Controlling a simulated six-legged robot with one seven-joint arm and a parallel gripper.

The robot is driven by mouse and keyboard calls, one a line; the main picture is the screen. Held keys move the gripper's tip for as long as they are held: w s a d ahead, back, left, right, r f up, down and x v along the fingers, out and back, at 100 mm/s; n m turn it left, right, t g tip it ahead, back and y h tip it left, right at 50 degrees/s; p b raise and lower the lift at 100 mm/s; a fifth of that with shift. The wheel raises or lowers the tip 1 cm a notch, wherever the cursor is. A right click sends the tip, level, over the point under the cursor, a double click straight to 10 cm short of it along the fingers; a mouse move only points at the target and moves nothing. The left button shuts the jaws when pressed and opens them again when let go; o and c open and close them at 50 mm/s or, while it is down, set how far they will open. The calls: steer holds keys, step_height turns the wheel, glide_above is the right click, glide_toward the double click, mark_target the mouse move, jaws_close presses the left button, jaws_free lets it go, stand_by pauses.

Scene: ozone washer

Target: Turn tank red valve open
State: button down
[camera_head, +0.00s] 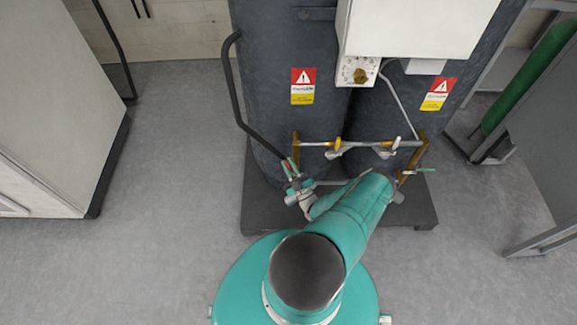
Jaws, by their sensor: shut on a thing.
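The red valve handle (287,167) shows as a small red piece at the lower left of the pipework, in front of the left dark tank (262,120). My gripper (293,177) is at this handle, with its fingers shut on it. The gripper and wrist hide most of the valve, so its exact angle cannot be told. My teal arm reaches up from the bottom middle and covers part of the lower pipe.
A second dark tank (385,110) stands at right on the same dark base (258,215). A horizontal pipe (362,143) and a green handle (426,170) are near my arm. A pale cabinet (60,100) is at left; a grey bench (545,130) is at right. Floor at left is clear.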

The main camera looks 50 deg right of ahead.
steer(key=c, duration=1.4)
jaws_free()
steer(key=shift+o, duration=0.2)
